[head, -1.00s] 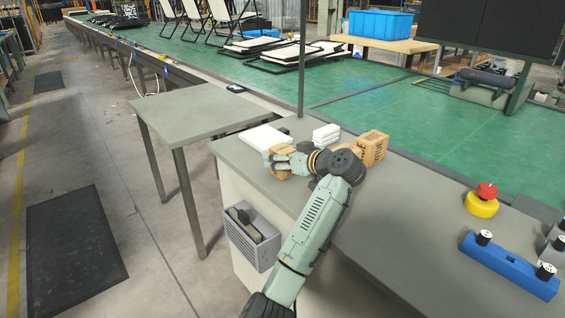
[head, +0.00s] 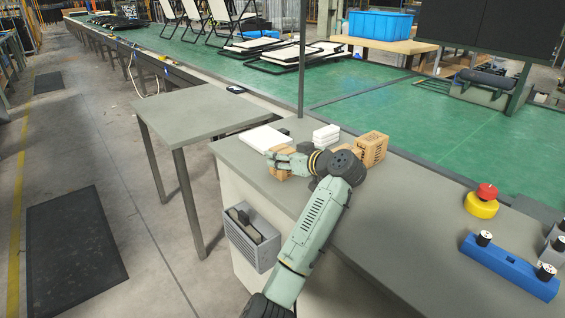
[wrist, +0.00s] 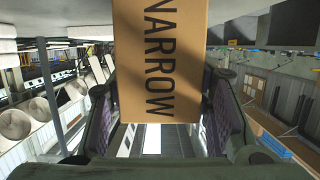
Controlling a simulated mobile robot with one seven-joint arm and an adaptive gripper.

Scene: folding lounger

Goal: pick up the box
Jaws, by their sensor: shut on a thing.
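A small brown cardboard box (wrist: 159,65) printed "NARROW" fills the upper middle of the wrist view. My gripper (wrist: 160,112) is shut on this box, with one finger pad at each side. In the head view my gripper (head: 284,165) is near the counter's left edge, and the held box (head: 277,173) shows only in part beside it. I cannot tell from the head view whether the box touches the counter. Another brown cardboard box (head: 373,147) with print stands on the counter to the right, behind my arm.
The grey counter (head: 420,235) carries white stacked boxes (head: 326,135), a flat white item (head: 263,137), a red-and-yellow stop button (head: 483,201) and a blue control block (head: 510,265). A grey side table (head: 195,112) stands left. A thin post (head: 302,60) rises behind my gripper.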

